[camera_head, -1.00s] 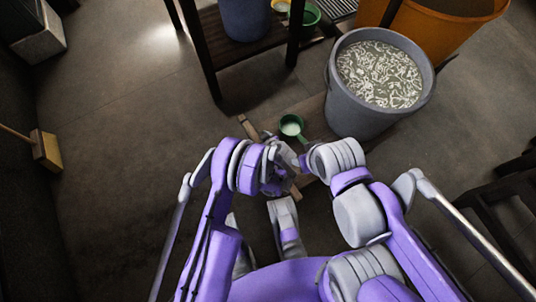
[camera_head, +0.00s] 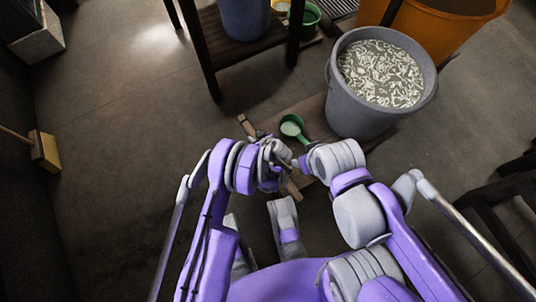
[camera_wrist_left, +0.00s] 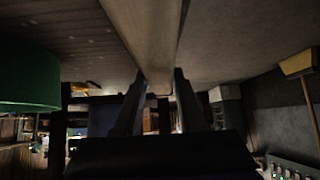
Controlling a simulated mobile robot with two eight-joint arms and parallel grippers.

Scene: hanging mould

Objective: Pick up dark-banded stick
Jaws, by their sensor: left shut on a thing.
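A brown wooden stick (camera_head: 246,126) runs diagonally under my left gripper (camera_head: 277,157), low in front of my body. Its upper end and its lower end show, while the gripper hides its middle. I cannot make out a dark band on it. In the left wrist view, my left gripper (camera_wrist_left: 157,95) has a finger on each side of the stick (camera_wrist_left: 147,38), shut on it. My right arm ends close to the right of the left gripper, and its fingers are too hidden to read.
A green scoop (camera_head: 292,126) lies just beyond the grippers. A grey bucket (camera_head: 358,118) of pale, squiggly-topped liquid stands ahead right, before an orange tub (camera_head: 450,32). A dark wooden stand (camera_head: 240,52) holds a blue bucket (camera_head: 245,18). Floor at left is open.

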